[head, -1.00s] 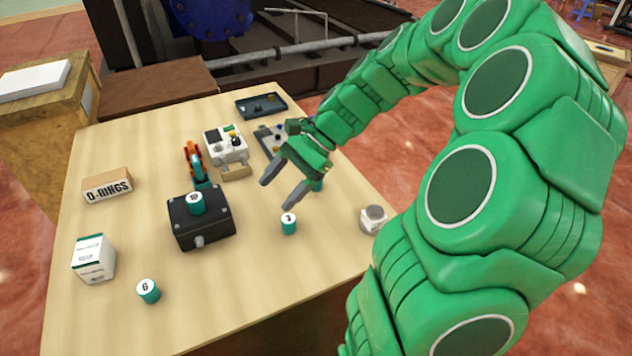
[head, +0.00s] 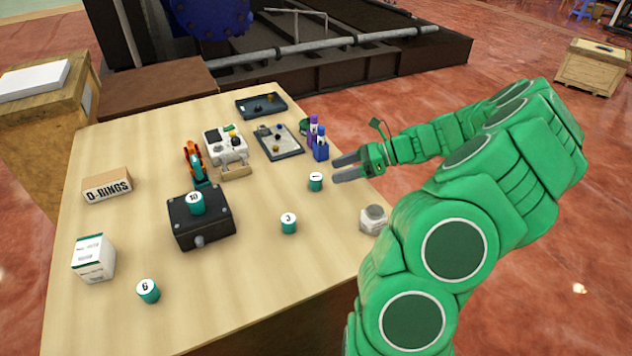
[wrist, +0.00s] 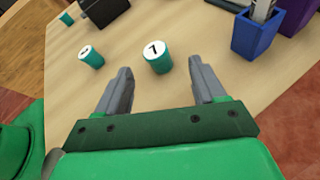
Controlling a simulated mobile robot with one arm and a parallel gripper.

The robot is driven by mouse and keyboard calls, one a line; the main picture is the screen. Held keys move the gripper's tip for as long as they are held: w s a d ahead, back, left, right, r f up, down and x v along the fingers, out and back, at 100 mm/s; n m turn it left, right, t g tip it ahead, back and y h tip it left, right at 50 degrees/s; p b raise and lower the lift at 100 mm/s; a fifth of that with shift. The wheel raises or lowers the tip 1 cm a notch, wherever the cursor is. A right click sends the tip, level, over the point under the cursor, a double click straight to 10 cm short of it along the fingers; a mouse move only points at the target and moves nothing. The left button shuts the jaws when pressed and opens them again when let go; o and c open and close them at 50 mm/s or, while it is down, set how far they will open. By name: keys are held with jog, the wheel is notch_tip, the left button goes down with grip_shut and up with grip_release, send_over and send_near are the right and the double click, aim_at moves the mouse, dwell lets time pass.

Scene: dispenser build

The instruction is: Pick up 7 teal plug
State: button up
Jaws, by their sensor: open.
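The teal plug marked 7 (head: 316,182) stands upright on the table near its right side, and its white top shows the digit in the wrist view (wrist: 156,56). My gripper (head: 336,169) is open and empty, its fingers pointing left toward the plug. In the wrist view the plug stands just beyond the two fingertips (wrist: 160,80), between their lines and apart from both. A teal plug marked 3 (head: 289,223) stands nearer the front. A teal plug marked 6 (head: 149,291) stands at the front left. A teal plug marked 10 (head: 196,204) sits on a black box (head: 201,228).
A grey-lidded jar (head: 373,220) is at the table's right edge.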

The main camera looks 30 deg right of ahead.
aim_at(316, 176)
jog(key=shift+x, duration=3.8)
jog(key=shift+s+a, duration=0.1)
jog(key=shift+s, duration=0.1)
jog(key=c, duration=1.1)
jog(key=shift+r, duration=0.1)
